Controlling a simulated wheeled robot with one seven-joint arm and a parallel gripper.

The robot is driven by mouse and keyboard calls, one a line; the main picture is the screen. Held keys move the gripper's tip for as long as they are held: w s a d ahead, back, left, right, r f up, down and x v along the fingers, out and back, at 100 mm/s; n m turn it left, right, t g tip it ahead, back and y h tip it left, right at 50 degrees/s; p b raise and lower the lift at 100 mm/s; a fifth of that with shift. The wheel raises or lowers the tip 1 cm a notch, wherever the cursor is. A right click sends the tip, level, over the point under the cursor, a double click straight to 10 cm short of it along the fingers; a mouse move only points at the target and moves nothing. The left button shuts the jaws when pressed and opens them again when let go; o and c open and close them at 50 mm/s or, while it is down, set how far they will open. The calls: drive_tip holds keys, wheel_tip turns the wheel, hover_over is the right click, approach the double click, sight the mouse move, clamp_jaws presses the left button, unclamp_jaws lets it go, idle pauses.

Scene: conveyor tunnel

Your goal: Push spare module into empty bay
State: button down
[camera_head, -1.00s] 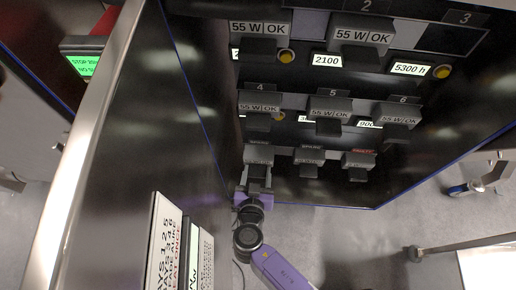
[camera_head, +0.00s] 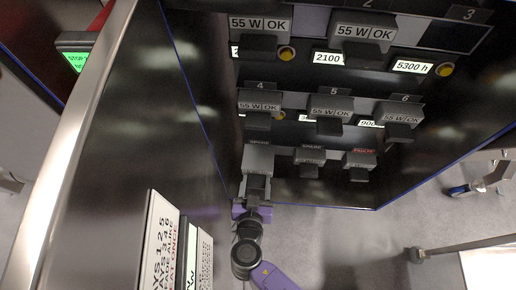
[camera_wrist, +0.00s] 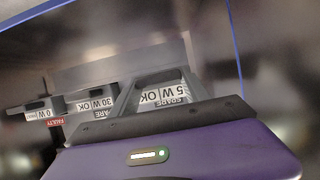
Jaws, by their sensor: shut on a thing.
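My gripper (camera_head: 256,185) is shut on a grey spare module (camera_head: 259,159) at the lower left of the dark rack. In the wrist view this module (camera_wrist: 172,96) carries a partly readable label, "5 W OK", and a SPARE tag close in front of my purple gripper body (camera_wrist: 175,145). The module stands out from the rack; whether its rear is still in its slot is hard to tell. The bay under number 3 at the upper right, the empty bay (camera_head: 445,38), shows a dark opening without a module.
Bays 1, 2, 4, 5 and 6 hold modules, several marked 55 W OK. A middle spare (camera_head: 309,156) and one with a red FAULTY tag (camera_head: 361,159) sit in the bottom row. A dark panel with a metal rail (camera_head: 75,135) and signs (camera_head: 163,240) stands close left.

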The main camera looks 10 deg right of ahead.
drive_tip(key=shift+s+a+r+b, duration=0.1)
drive_tip(key=shift+s+a+b, duration=0.15)
drive_tip(key=shift+s, duration=0.9)
drive_tip(key=shift+s+a+b, duration=0.25)
drive_tip(key=shift+s, duration=0.9)
